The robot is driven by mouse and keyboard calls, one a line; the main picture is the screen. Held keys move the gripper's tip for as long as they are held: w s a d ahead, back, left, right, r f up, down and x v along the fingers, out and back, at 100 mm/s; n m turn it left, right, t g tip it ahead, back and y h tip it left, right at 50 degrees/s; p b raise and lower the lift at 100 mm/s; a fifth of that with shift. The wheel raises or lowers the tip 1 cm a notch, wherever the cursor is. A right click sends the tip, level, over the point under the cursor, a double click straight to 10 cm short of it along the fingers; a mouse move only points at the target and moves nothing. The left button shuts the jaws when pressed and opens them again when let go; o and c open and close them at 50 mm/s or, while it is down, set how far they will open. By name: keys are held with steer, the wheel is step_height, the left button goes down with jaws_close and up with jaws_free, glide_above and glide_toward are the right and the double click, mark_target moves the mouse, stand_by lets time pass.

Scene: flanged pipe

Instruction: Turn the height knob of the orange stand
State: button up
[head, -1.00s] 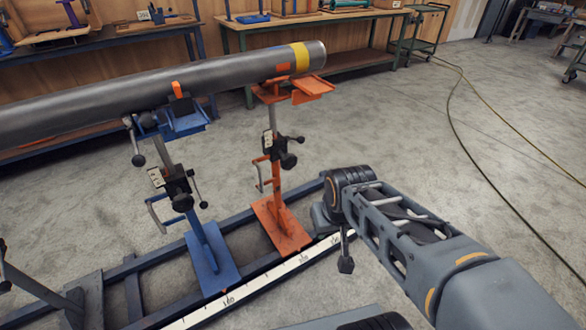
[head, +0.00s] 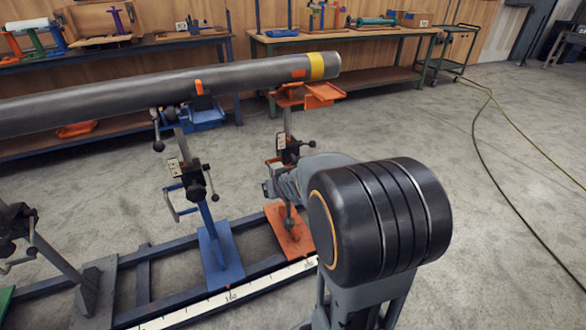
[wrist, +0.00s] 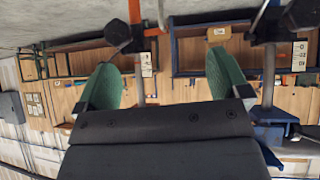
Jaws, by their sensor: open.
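The orange stand (head: 292,238) stands on the rail, with its orange cradle (head: 322,96) under the pipe's end (head: 250,73). Its black clamp with the knob (head: 292,150) sits on the post, just above my wrist in the head view. My gripper (wrist: 161,60) is open and empty, its two green pads apart in the wrist view. That view is upside down; a black knob (wrist: 118,34) by an orange post shows beyond the left pad, not between the pads. My forearm and wrist hide part of the orange stand, and my fingertips cannot be made out in the head view.
The blue stand (head: 222,262) is close to the left of the orange one, with its own knob and crank handle. Another stand (head: 88,282) is at the far left. Workbenches (head: 350,38) line the back wall.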

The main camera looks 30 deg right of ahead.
steer(key=shift+o, duration=0.2)
steer(key=w+d+f+t+b, duration=0.1)
steer(key=w+d+f+t, duration=0.3)
steer(key=d, duration=0.6)
step_height(320, 180, down, 2)
steer(key=shift+w+d+f+m+t+h, duration=0.2)
steer(key=shift+w+m+t+h, duration=0.15)
steer(key=shift+w, duration=0.4)
steer(key=s+d+f+t+y+b, duration=0.1)
steer(key=d+f+t, duration=0.4)
steer(key=d, duration=0.1)
steer(key=shift+m+g, duration=0.25)
steer(key=shift+m, duration=0.2)
steer(key=w+b, duration=0.1)
steer(key=w, duration=0.3)
steer(key=w+d+b, duration=0.1)
steer(key=w, duration=0.3)
steer(key=w+b, duration=0.1)
steer(key=w, duration=0.4)
steer(key=shift+d+r, duration=0.15)
steer(key=shift+r, duration=0.05)
steer(key=shift+c, duration=0.4)
steer(key=c, duration=0.8)
steer(key=shift+c, duration=0.2)
